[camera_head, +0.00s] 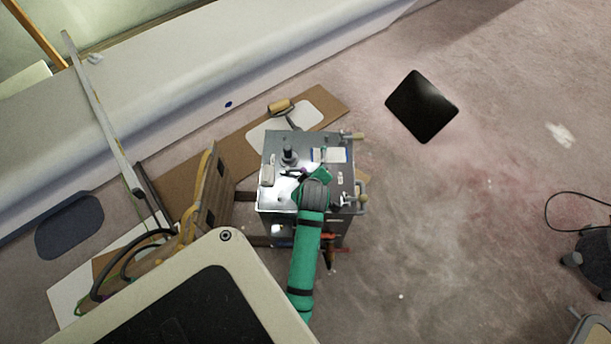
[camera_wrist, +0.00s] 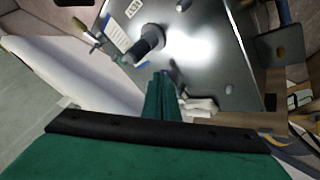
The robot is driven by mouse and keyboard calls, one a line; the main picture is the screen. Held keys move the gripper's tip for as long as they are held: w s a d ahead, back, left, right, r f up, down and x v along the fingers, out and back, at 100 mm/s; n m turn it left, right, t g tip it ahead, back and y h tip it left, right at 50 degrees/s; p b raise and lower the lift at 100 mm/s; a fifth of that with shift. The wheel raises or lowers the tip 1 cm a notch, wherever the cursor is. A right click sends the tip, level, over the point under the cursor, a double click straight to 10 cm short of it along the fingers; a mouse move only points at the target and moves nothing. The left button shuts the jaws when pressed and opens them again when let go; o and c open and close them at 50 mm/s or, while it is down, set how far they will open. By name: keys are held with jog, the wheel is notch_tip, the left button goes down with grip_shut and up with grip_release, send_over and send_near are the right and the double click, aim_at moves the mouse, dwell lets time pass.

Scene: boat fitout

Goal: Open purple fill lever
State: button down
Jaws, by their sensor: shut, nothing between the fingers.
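A grey metal box (camera_head: 275,205) stands on the floor, and its shiny top also shows in the wrist view (camera_wrist: 205,55). A small dark, slightly purplish piece (camera_head: 296,173) lies on the top beside my gripper (camera_head: 308,180); I cannot tell for sure whether it is the purple fill lever. A dark upright knob (camera_head: 289,156) stands just behind it and shows large in the wrist view (camera_wrist: 148,42). In the wrist view my green gripper fingers (camera_wrist: 161,92) are together and empty, over the box top near the knob. The fingertips' contact with the small piece is unclear.
Fittings with tan handles (camera_head: 353,137) stick out at the box's right side. A white label (camera_head: 328,155) lies on its top. A wooden panel with hoses (camera_head: 208,190) stands close on the left. A brown board (camera_head: 335,101) lies behind. The floor to the right is mostly clear.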

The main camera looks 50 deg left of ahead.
jog(key=shift+s+d+r, duration=0.15)
jog(key=shift+d+r, duration=0.7)
jog(key=shift+r, duration=0.15)
jog(key=s+d+m+t+h, duration=0.15)
jog(key=d+m, duration=0.25)
jog(key=d, duration=0.4)
jog(key=s+d+m+t, duration=0.3)
jog(key=d, duration=0.5)
jog(key=s+d+m+t+h, duration=0.15)
jog(key=d+m, duration=0.25)
jog(key=d, duration=0.4)
jog(key=s+d+r+m+t+h, duration=0.3)
jog(key=s+d+r+m, duration=0.5)
jog(key=s+d+r, duration=0.5)
jog(key=shift+s+d+r+t, duration=0.15)
jog(key=shift+d+r+t, duration=0.3)
jog(key=shift+r+t, duration=0.3)
jog(key=shift+a+f, duration=0.1)
